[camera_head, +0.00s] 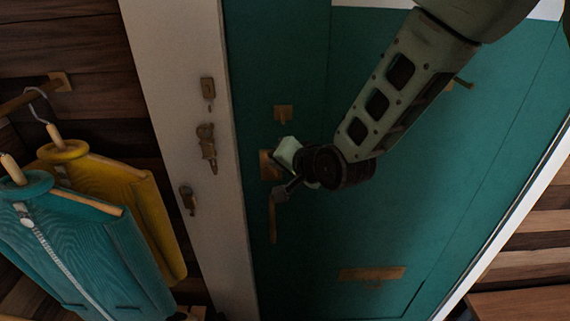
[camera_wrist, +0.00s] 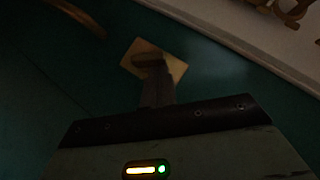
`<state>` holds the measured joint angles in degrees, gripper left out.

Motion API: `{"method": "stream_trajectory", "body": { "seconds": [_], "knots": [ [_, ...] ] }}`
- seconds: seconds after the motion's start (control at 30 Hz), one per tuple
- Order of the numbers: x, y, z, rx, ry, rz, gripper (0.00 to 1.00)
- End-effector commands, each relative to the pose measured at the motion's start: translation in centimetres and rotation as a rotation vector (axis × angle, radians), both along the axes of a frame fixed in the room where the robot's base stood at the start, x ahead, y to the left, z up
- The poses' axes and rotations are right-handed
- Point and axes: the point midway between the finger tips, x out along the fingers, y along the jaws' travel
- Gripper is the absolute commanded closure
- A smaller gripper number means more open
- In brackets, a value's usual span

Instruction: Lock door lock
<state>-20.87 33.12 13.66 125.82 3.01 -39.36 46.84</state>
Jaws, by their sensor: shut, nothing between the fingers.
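The teal door (camera_head: 400,200) stands against the white frame. A brass fitting (camera_head: 266,165) on the door edge is partly hidden behind my gripper (camera_head: 279,193). A long brass handle (camera_head: 273,222) hangs just below the fingertips. In the wrist view, a square brass plate (camera_wrist: 133,57) with a small raised piece lies right at the tips of my gripper (camera_wrist: 155,78). The fingers are shut and empty, and cover part of the plate. I cannot tell whether they touch it. A small square brass plate (camera_head: 283,112) sits higher on the door.
Brass hardware, including a latch piece (camera_head: 207,142), is fixed to the white frame (camera_head: 180,60) left of the door. Yellow (camera_head: 150,205) and teal (camera_head: 70,240) garments hang at far left. A brass mail slot (camera_head: 372,273) is low on the door.

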Motion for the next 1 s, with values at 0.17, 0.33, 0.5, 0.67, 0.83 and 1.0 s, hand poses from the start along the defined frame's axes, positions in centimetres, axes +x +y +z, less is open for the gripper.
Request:
{"method": "stream_trajectory", "body": {
  "seconds": [0.17, 0.33, 0.5, 0.67, 0.83, 1.0],
  "knots": [
    [-0.1, 0.9, 0.9, -0.168, 0.006, 0.005, 1.0],
    [-0.1, 1.3, 1.0, -0.312, 0.011, 0.005, 1.0],
    [-0.1, 1.7, 0.9, -0.428, 0.014, 0.005, 1.0],
    [0.0, 1.7, 0.7, -0.487, 0.019, 0.0, 1.0],
    [0.1, 2.0, 0.6, -0.485, 0.017, -0.001, 1.0],
    [0.1, 2.4, 0.4, -0.483, 0.015, -0.001, 1.0]
  ]
}}
